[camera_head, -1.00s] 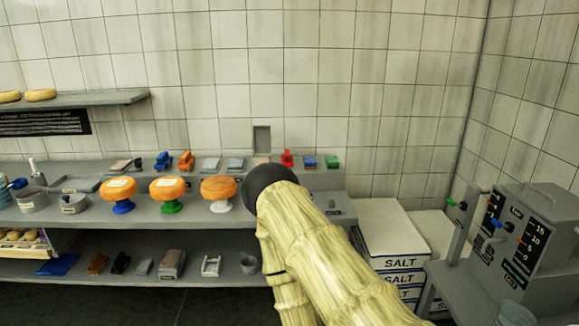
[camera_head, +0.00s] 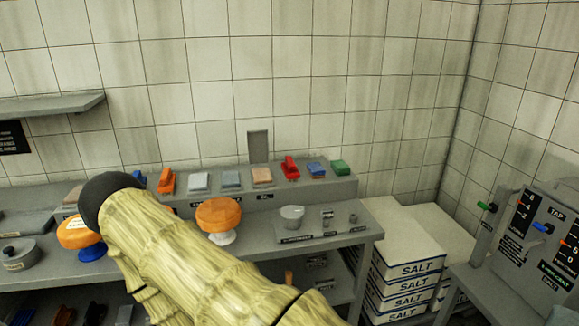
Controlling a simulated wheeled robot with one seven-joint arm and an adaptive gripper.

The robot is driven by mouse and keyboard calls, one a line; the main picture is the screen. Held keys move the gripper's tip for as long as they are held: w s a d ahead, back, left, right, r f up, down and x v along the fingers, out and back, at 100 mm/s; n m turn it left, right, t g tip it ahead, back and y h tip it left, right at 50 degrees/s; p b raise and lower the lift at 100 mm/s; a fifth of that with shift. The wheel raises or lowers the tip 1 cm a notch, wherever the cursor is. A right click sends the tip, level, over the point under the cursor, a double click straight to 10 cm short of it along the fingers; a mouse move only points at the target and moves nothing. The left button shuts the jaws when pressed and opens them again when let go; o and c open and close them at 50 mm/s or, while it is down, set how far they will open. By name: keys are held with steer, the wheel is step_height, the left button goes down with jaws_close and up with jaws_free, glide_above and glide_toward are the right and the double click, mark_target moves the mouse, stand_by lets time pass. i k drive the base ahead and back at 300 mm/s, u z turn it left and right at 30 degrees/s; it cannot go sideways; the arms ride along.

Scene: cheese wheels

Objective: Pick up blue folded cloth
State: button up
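A small blue folded item (camera_head: 316,169), which looks like folded cloth, lies on the raised back ledge of the counter, between a red object (camera_head: 290,168) and a green folded item (camera_head: 339,167). Another flat blue piece (camera_head: 22,317) shows at the lower left edge, on the lower shelf; I cannot tell which is the task's cloth. My arm, pale yellow with a dark rounded joint, crosses the lower left of the view. My gripper's fingers do not show, so its state and load are hidden.
Orange cheese wheels stand on a blue stand (camera_head: 92,252) and a white stand (camera_head: 221,238). A metal pot (camera_head: 291,216) sits on the counter (camera_head: 345,237). Stacked salt boxes (camera_head: 398,243) and a control panel (camera_head: 545,240) stand at the right. A tiled wall closes the back.

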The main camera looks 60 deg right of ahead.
mark_target(315, 169)
steer(key=z, duration=0.35)
steer(key=i, duration=0.85)
steer(key=z, duration=1.25)
steer(key=i, duration=0.55)
steer(key=z, duration=0.6)
